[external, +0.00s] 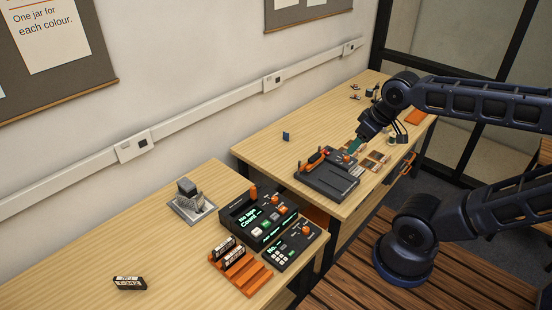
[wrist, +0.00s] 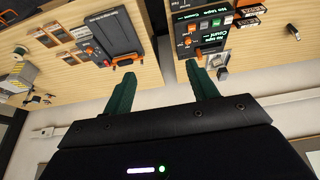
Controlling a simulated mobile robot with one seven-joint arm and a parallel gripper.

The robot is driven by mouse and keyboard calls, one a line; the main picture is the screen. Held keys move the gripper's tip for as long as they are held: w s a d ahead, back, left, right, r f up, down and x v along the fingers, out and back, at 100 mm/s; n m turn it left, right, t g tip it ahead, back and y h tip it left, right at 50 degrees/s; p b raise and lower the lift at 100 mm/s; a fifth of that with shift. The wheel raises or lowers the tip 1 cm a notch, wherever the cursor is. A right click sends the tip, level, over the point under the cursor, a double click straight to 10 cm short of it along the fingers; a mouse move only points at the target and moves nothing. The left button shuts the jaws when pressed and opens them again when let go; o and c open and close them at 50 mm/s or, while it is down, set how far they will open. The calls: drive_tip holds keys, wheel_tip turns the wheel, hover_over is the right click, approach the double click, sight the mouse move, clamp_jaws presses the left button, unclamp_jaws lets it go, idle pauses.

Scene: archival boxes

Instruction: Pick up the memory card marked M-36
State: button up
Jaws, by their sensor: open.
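No label reading M-36 can be made out in either view. Several small flat cards or holders (external: 375,160) lie on the far table beside a dark device; they also show in the wrist view (wrist: 80,33), too small to read. My gripper (external: 355,147) is over the far table, close to the dark device (external: 327,183) with orange parts. In the wrist view my gripper (wrist: 160,70) has its two green fingers wide apart with nothing between them. The gap between the two tables lies behind the fingers there.
A small dark blue object (external: 286,136) stands near the far table's back edge. The near table holds a black console with green displays (external: 258,218), an orange rack (external: 258,279) with labelled cartridges, a loose cartridge (external: 129,283) and a grey metal device (external: 192,207). Its left part is mostly clear.

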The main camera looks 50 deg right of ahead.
drive_tip(key=w+d+r+n, duration=0.2)
drive_tip(key=w+r+n, duration=0.1)
drive_tip(key=w, duration=0.6)
drive_tip(key=n+g, duration=0.5)
drive_tip(key=n, duration=1)
hover_over(286, 134)
drive_tip(key=f, duration=2)
drive_tip(key=d+f, duration=0.1)
drive_tip(key=f, duration=0.9)
drive_tip(key=shift+w+f, duration=0.15)
drive_tip(key=shift+w, duration=0.1)
drive_tip(key=shift+n, duration=0.3)
drive_tip(key=shift+a+f, duration=0.1)
drive_tip(key=shift+f, duration=5.4)
drive_tip(key=c, duration=1.1)
